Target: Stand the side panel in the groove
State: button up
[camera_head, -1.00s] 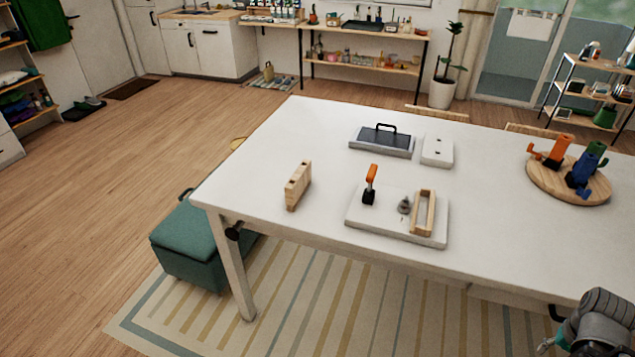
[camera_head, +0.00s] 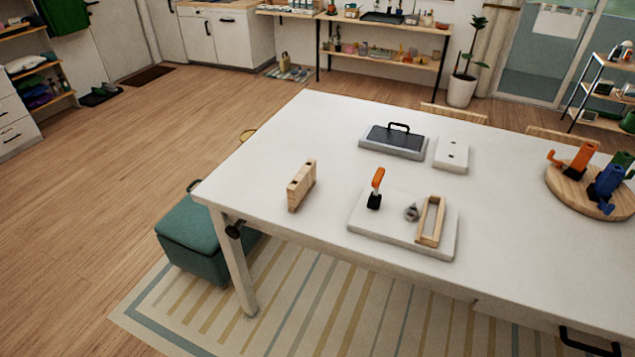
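A pale wooden panel-like piece (camera_head: 301,186) with dark marks along its top stands on edge on the white table, left of a pale base board (camera_head: 370,238). It is probably the side panel, but I cannot be sure. On the board are a toggle clamp with an orange handle (camera_head: 378,178), a small grey fitting (camera_head: 412,213) and an open wooden frame (camera_head: 431,220) at the right end. The groove is too small to make out. My gripper is not in view.
Behind the board, a grey plate with a black handle (camera_head: 393,139) and a white block with two dark spots (camera_head: 451,154) sit on the table (camera_head: 265,150). A round wooden board (camera_head: 570,201) holds orange, blue and green clamps. A green ottoman (camera_head: 192,233) stands by the left table leg.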

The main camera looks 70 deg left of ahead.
aim_at(434, 235)
jog(key=z, duration=0.05)
jog(key=k, duration=1.25)
jog(key=u, duration=1.5)
jog(key=i, duration=0.8)
jog(key=u, duration=0.1)
